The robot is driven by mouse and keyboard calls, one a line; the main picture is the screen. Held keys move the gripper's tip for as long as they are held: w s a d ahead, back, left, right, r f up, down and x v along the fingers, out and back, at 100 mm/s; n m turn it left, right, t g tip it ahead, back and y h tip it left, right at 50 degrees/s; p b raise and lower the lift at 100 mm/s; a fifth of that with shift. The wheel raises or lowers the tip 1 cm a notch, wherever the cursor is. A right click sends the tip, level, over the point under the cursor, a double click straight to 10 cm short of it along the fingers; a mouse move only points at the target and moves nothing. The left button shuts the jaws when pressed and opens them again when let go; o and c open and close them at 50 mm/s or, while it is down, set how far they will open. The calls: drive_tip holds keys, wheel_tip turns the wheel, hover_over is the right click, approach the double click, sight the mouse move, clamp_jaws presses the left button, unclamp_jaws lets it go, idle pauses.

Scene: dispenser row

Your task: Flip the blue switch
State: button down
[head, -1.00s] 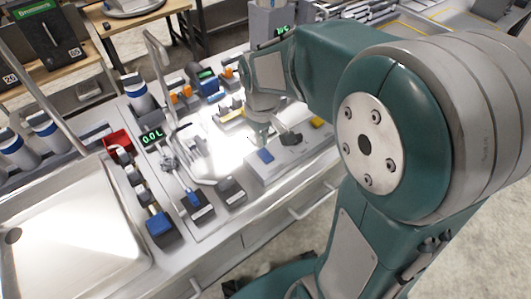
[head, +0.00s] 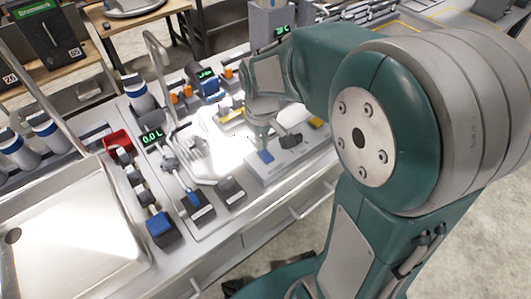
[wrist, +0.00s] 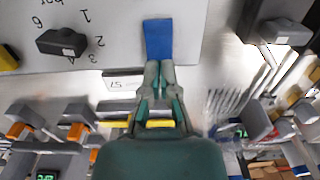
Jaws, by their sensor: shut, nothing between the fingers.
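The blue switch (head: 266,156) sits on a pale grey box (head: 275,175) at the front edge of the bench. In the wrist view it is a flat blue paddle (wrist: 158,40) on the box's top face, at the upper middle. My gripper (head: 264,147) is above the box, just behind the switch. In the wrist view my gripper (wrist: 160,68) has its two fingertips close together at the paddle's near end, with nothing between them. I cannot tell whether the fingertips touch the paddle.
A dark knob (wrist: 62,42) with a numbered dial is on the same box, beside the switch. Blue-and-black blocks (head: 160,226), a green-lit display (head: 152,136) and a metal sink (head: 70,245) lie to the left. Orange-tabbed fixtures (head: 186,91) stand behind.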

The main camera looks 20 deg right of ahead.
sight(263, 152)
drive_tip(key=shift+f, duration=0.8)
idle(0.4)
drive_tip(key=shift+r, duration=3.55)
drive_tip(key=shift+s+r, duration=0.25)
drive_tip(key=s+r+m+t, duration=0.1)
drive_tip(key=s+r+t, duration=0.1)
drive_tip(key=s, duration=0.5)
drive_tip(key=s+r+m+t, duration=0.2)
drive_tip(key=s+r+t, duration=0.1)
drive_tip(key=s, duration=0.3)
drive_tip(key=shift+s+m+t, duration=0.3)
drive_tip(key=shift+s, duration=0.05)
